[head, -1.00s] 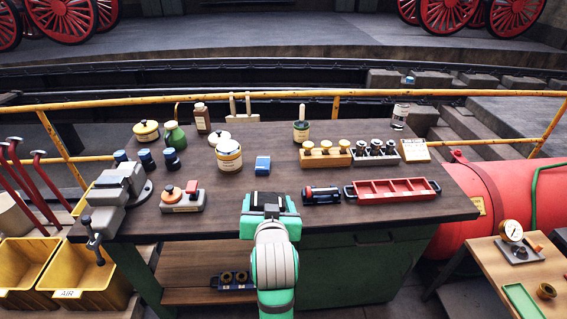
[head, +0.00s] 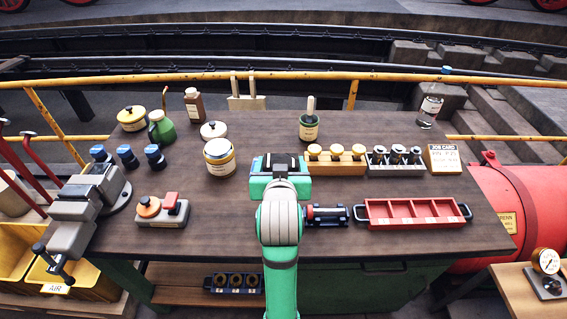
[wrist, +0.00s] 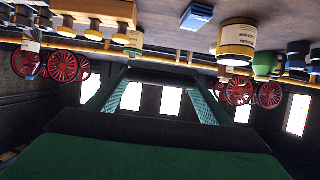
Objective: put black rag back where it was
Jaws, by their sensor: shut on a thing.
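My gripper (head: 280,163) is above the middle of the workbench, between the cream tin and the wooden rack. In the wrist view, which looks upside down, its two fingers (wrist: 152,92) stand apart with a dark, flat thing across their tips. This appears to be the black rag (wrist: 165,77), seen edge-on and held clear of the bench. In the head view my gripper hides most of it. A folded blue cloth or block (wrist: 190,14) lies on the bench in the wrist view; my gripper covers it in the head view.
The cream tin (head: 219,158) stands left of my gripper. The wooden rack (head: 337,160), a dark cylinder (head: 327,215) and the red tray (head: 412,213) are to the right. The vise (head: 95,195) is at far left. Bare bench (head: 225,215) lies front left of my gripper.

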